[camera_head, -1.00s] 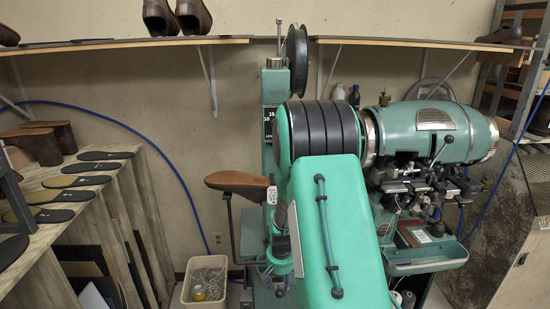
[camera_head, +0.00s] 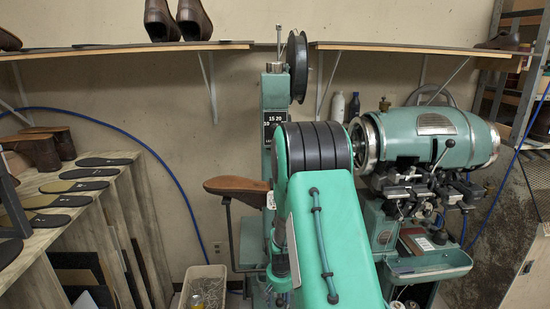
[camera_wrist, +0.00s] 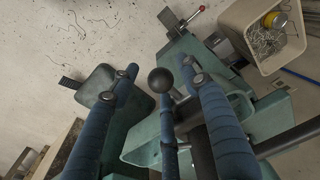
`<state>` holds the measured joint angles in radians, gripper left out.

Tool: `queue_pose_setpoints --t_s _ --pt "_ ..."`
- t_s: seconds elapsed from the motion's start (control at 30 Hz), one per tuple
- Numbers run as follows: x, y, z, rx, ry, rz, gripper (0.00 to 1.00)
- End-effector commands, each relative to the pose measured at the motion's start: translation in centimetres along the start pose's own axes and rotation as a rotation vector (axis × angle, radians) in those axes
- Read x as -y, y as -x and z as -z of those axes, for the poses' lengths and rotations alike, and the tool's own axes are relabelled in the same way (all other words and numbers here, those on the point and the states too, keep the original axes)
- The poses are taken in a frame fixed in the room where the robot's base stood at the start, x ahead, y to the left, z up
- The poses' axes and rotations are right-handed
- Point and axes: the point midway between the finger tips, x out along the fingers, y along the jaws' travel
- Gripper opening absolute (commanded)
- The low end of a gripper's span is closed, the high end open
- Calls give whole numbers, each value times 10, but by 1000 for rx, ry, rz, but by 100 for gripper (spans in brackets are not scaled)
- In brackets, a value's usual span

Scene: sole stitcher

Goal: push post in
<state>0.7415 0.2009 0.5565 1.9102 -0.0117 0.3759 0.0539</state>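My gripper (camera_wrist: 158,68) shows in the wrist view as two blue-sleeved fingers, spread apart. A dark ball-topped rod (camera_wrist: 160,80) stands in the gap between them; I see no firm grip on it. It may be the post, but I cannot tell for sure. The green machine body (camera_wrist: 150,148) lies under and around the fingers. In the head view the green sole stitcher column (camera_head: 274,95) stands behind a large green ringed arm-like body in front, which hides its lower middle. My gripper cannot be seen in the head view.
A bin of thread or wire (camera_head: 205,286) stands on the floor left of the machine; it also shows in the wrist view (camera_wrist: 268,40). A green barrel-shaped machine (camera_head: 437,135) is at right. A bench with soles (camera_head: 62,200) is at left, and a wall shelf (camera_head: 130,50) runs behind.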

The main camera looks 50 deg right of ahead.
Motion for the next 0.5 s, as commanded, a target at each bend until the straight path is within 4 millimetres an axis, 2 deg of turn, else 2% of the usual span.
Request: queue_pose_setpoints --t_s 0.03,0.23,0.5 --pt "0 0 1 -1 0 0 38" --pt "0 1 1 -1 0 0 0" --pt "1 0 3 0 1 0 0"
